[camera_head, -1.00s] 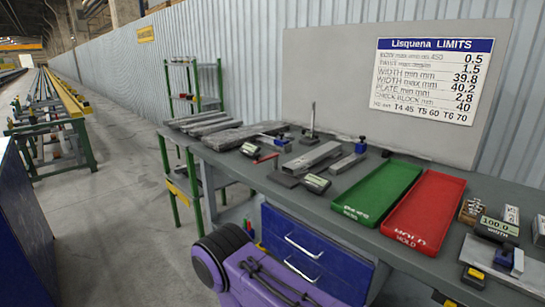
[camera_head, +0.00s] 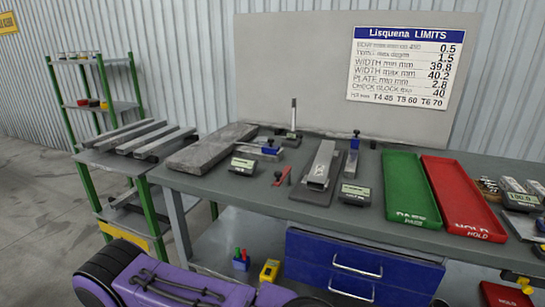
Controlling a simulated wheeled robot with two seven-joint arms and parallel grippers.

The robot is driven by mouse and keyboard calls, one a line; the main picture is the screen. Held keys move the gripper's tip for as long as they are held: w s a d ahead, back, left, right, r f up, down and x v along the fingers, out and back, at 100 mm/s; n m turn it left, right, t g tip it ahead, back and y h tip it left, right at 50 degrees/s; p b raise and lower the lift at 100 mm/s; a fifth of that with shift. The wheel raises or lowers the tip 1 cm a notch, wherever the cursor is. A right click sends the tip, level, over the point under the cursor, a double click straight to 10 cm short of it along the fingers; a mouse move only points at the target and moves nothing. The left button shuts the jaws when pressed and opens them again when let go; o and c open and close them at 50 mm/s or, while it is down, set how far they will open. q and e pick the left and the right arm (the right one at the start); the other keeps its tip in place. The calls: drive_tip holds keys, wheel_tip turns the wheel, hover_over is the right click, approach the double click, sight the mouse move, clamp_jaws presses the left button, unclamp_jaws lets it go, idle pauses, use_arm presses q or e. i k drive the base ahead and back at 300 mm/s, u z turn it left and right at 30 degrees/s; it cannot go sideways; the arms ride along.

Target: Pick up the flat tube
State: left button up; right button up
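Several long grey flat bars or tubes (camera_head: 165,142) lie side by side on the rack at the left end of the bench; I cannot tell which are hollow. A wide grey slab (camera_head: 210,147) lies near the bench's left end. A short grey flat piece (camera_head: 322,162) rests lengthwise on a dark plate (camera_head: 313,191) mid-bench; its near end looks tube-like. A purple and black part of my own body shows at the bottom left. Neither gripper is in view.
The grey bench (camera_head: 255,201) holds a green PASS tray (camera_head: 409,190), a red HOLD tray (camera_head: 461,195), small gauges with displays (camera_head: 243,166) and an upright stand (camera_head: 292,137). Blue drawers (camera_head: 352,265) sit below. A limits sign (camera_head: 402,68) hangs behind. The floor at left is clear.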

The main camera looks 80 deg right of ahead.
sight(318, 175)
drive_tip(key=i, duration=1.1)
drive_tip(key=z, duration=2.45)
